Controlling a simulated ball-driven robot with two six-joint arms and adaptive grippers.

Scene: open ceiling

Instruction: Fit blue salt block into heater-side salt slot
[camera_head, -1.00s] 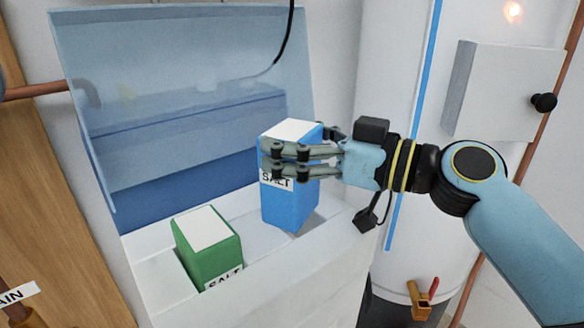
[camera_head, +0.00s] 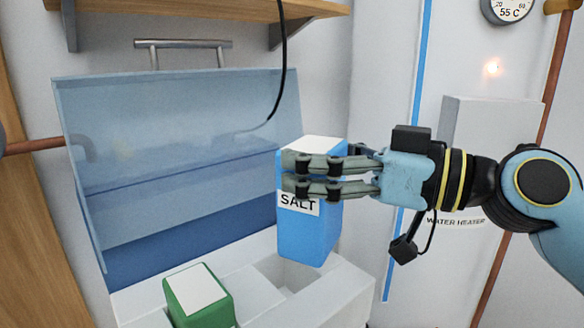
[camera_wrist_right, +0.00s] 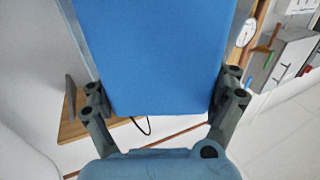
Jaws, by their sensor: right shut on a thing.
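The blue salt block (camera_head: 306,238) has a white top and a SALT label, and is held nearly upright in the head view. My right gripper (camera_head: 288,174) reaches in from the right and is shut on its upper part. In the right wrist view the blue block (camera_wrist_right: 150,60) fills the space between the fingers. The block hangs above the white bin (camera_head: 345,300). The right-hand, heater-side salt slot (camera_head: 284,273) shows as a recess below it, partly covered by the block. A green block (camera_head: 198,300) with a white top sits in the left-hand slot. My left gripper is out of view.
A clear bluish lid (camera_head: 180,110) stands open behind the bin. The white water heater (camera_head: 390,110) and its grey box (camera_head: 495,125) are to the right. A dark cable (camera_head: 280,70) hangs behind the block. A wooden shelf (camera_head: 200,10) is above.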

